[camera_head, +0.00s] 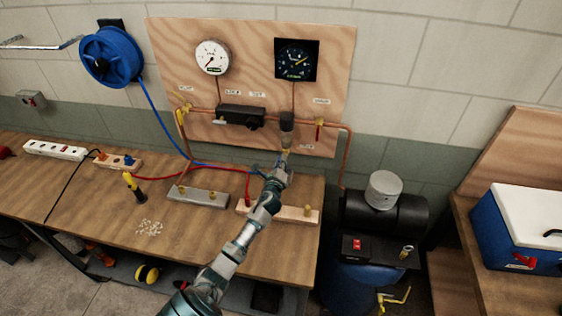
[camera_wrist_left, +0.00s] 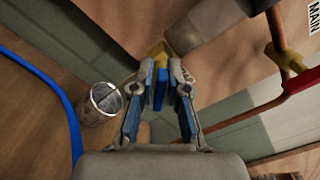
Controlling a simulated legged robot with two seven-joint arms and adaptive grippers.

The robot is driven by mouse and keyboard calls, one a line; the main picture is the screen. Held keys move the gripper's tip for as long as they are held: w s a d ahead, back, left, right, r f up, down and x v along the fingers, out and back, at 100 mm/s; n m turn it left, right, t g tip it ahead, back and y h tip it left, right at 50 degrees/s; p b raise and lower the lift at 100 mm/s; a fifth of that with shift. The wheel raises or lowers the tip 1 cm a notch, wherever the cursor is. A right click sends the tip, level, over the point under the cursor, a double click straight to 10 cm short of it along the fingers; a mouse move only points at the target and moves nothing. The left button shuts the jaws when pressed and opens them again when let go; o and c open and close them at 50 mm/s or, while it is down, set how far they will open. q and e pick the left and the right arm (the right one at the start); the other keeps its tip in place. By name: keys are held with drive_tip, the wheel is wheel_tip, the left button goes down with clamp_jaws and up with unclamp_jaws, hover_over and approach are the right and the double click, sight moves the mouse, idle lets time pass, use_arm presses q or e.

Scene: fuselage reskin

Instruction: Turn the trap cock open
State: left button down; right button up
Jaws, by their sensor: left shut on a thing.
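The trap (camera_head: 287,122), a dark cylinder, hangs from the copper pipe on the plywood board. The brass trap cock (camera_wrist_left: 159,53) is at its lower end, with a narrow blue lever (camera_wrist_left: 160,90) pointing down. My left gripper (camera_head: 283,165) is just below the trap. In the left wrist view its blue-padded fingers (camera_wrist_left: 162,76) stand on both sides of the lever and are shut on it. In the head view the gripper largely hides the cock. My right gripper is in neither view.
A clear cup with a metal rim (camera_wrist_left: 105,98) stands beside the gripper. A blue hose (camera_head: 160,120) crosses to the bench. A red-handled valve (camera_head: 319,131) is right of the trap. The bench front is mostly clear.

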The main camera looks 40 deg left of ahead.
use_arm(q)
drive_tip(key=shift+f, duration=0.5)
drive_tip(key=c, duration=1.2)
unclamp_jaws()
drive_tip(key=shift+s, duration=0.1)
drive_tip(key=shift+c, duration=0.2)
drive_tip(key=shift+r, duration=0.15)
drive_tip(key=v, duration=1.1)
drive_tip(key=shift+s+d, duration=0.15)
drive_tip(key=shift+s, duration=0.2)
